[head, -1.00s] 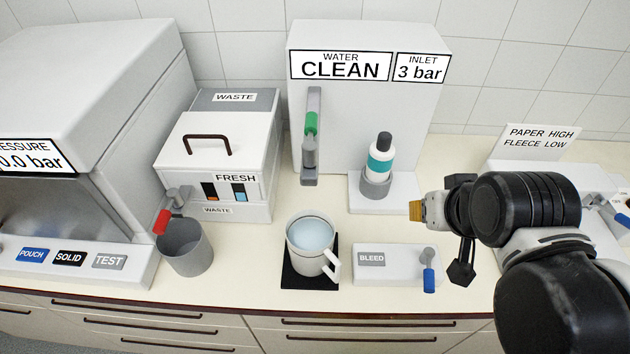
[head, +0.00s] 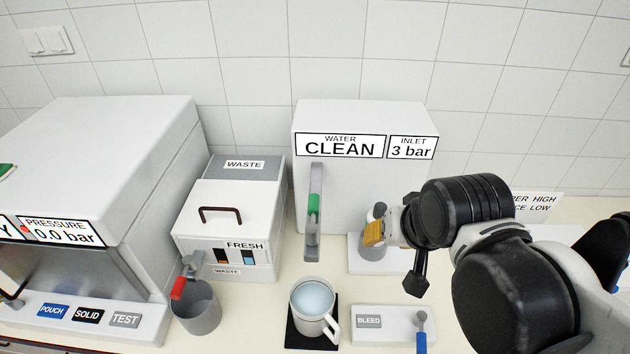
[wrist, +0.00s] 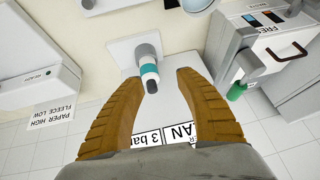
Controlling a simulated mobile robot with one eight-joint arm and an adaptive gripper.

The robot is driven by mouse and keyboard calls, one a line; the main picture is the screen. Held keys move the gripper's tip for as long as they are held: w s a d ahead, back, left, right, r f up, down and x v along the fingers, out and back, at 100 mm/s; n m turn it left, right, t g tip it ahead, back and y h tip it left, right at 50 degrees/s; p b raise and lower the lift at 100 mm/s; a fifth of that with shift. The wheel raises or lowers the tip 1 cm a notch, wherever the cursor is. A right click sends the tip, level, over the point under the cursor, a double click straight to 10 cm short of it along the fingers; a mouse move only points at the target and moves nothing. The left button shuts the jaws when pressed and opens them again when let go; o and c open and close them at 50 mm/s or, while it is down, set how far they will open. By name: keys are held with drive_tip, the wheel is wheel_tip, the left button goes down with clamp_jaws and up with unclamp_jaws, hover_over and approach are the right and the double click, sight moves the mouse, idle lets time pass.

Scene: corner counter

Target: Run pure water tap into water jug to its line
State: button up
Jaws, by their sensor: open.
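The white water jug (head: 313,301) stands upright on a black mat (head: 298,338), under the tap on the water unit, with pale blue water inside. The tap (head: 313,215) has a green handle and a grey spout on the unit's front. My gripper (head: 374,233) is to the right of the tap, in front of a bottle in a grey holder, and hides most of that bottle. In the wrist view my gripper (wrist: 149,100) is open, with the white bottle with a teal band (wrist: 149,74) between and beyond its fingers. The tap's green handle (wrist: 237,91) shows at the right there.
The water unit (head: 365,118) reads CLEAN and 3 bar. A white bleed block (head: 370,322) with a blue-handled valve is right of the jug. The waste and fresh unit (head: 226,220) and a grey cup (head: 199,309) are left.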

drive_tip(key=g+y+p, duration=0.1)
drive_tip(key=g+p, duration=0.1)
drive_tip(key=p, duration=0.9)
approach(315, 205)
drive_tip(key=b+x, duration=0.1)
drive_tip(key=x, duration=0.9)
drive_tip(key=shift+f, duration=0.1)
clamp_jaws()
